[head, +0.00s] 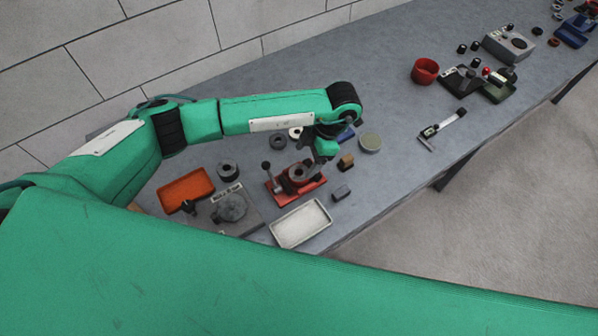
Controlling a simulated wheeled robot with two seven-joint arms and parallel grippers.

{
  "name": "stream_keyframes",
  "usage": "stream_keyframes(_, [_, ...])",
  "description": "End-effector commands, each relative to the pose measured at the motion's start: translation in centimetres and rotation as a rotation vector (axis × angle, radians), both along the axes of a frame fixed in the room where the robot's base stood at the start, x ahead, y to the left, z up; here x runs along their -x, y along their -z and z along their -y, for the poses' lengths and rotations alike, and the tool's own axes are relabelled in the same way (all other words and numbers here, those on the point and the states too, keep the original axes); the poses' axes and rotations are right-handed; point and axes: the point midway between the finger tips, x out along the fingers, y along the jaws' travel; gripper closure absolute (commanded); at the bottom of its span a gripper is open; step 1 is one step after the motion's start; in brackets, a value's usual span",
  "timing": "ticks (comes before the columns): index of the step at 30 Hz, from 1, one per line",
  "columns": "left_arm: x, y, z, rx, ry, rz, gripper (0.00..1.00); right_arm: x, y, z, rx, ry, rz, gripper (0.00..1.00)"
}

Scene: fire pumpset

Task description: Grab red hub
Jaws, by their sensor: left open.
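A red hub-like round part (298,174) with a dark centre sits on a red fixture (285,198) with a black lever, near the middle of the bench. My left gripper (316,157) hangs from the green arm just above and to the right of this part. It is open, with no object visible in it, and its fingers are small and partly hidden by the wrist. I cannot tell whether the fingers touch the part. My right gripper is out of view.
A white tray (326,213) lies in front of the fixture, with an orange tray (164,194) to the left. Small blocks and a round tin (370,142) lie to the right. Bare bench lies between.

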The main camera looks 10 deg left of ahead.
Motion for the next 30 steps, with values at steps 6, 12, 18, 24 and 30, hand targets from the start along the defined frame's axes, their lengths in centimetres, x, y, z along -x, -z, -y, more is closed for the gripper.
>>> stream_keyframes(6, [1.0, 1.8, -0.5, -0.001, -0.003, -0.006, 0.27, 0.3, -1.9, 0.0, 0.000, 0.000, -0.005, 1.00])
stream_keyframes(12, [1.6, 4.2, -1.2, -0.001, -0.003, -0.003, 0.27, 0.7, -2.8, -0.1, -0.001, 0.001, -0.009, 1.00])
stream_keyframes(18, [1.6, 4.9, -1.3, -0.001, -0.001, -0.001, 0.27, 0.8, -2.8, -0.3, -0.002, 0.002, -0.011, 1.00])
stream_keyframes(24, [1.6, 4.9, -1.3, 0.000, -0.001, 0.000, 0.47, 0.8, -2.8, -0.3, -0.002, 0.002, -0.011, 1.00])
stream_keyframes(30, [1.6, 4.8, -1.3, 0.000, -0.001, 0.000, 0.86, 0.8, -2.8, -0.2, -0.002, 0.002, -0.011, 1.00])
